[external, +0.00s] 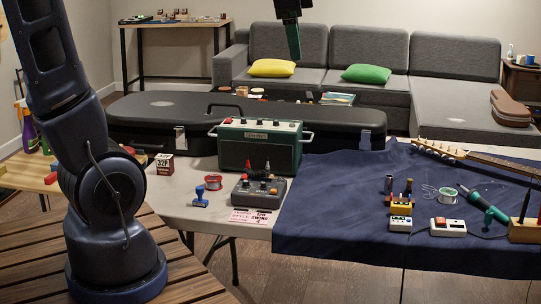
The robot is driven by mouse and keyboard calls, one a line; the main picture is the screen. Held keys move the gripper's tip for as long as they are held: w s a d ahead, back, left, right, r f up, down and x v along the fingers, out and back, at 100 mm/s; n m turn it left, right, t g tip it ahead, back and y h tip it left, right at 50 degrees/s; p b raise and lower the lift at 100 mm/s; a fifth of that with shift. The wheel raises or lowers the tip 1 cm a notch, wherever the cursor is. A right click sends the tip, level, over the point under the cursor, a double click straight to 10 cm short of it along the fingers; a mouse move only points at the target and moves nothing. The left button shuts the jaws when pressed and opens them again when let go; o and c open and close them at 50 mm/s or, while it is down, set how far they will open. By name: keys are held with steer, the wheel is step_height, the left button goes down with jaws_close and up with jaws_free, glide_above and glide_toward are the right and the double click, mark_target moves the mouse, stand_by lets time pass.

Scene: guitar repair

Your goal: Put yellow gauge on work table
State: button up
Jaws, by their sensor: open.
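A small yellow block-shaped item (400,208), which may be the yellow gauge, sits on the navy cloth (330,215) over the right part of the long table (185,190). It is too small to identify surely. Dark and reddish upright pieces stand at it, and a small white-and-green box (400,224) is just in front. My gripper (294,55) hangs at the top centre, high above the table and well apart from the yellow item. It is open, seen nearly edge-on, with nothing visible in it. Which surface is the work table is not clear.
A green amplifier (258,148) and a grey control box (258,190) stand left of the cloth. A black guitar case (150,112) lies behind. The cloth's front left is clear.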

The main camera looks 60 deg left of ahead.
steer(key=s+f+n+t, duration=0.2)
steer(key=s+n, duration=0.5)
steer(key=s, duration=0.9)
steer(key=shift+a+f, duration=0.3)
steer(key=shift+f, duration=0.1)
